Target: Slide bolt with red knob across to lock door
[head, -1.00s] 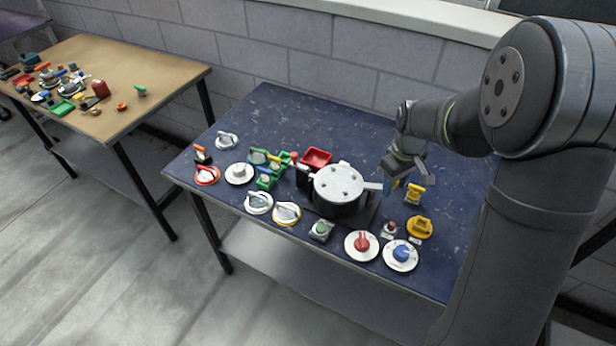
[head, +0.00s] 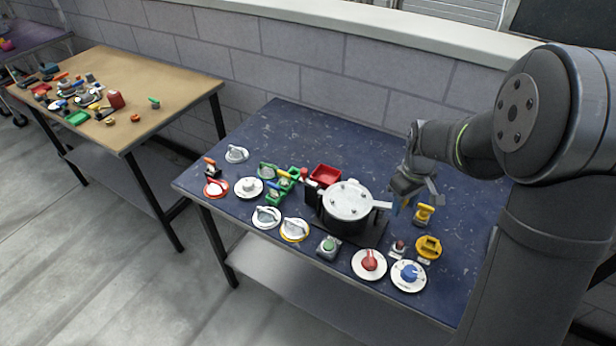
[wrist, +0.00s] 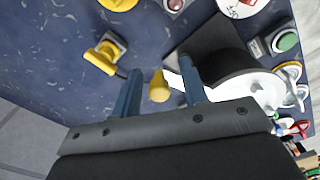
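A small red knob (head: 304,174) stands at the left of a round black pot-like fixture with a silver lid (head: 350,198), next to a black upright part (head: 318,193). Whether this knob sits on a bolt is too small to tell. My gripper (head: 401,207) is on the other side of the fixture, close to its light side handle (head: 381,205). In the wrist view my gripper (wrist: 158,80) has its blue fingers apart. A yellow knob (wrist: 158,87) shows between them with gaps on both sides. No door or bolt can be made out clearly.
A yellow switch (head: 424,213) and a yellow round fitting (head: 428,247) lie right of my gripper. A red dial (head: 369,263) and blue dial (head: 408,274) lie at the front edge. The blue table's back is clear.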

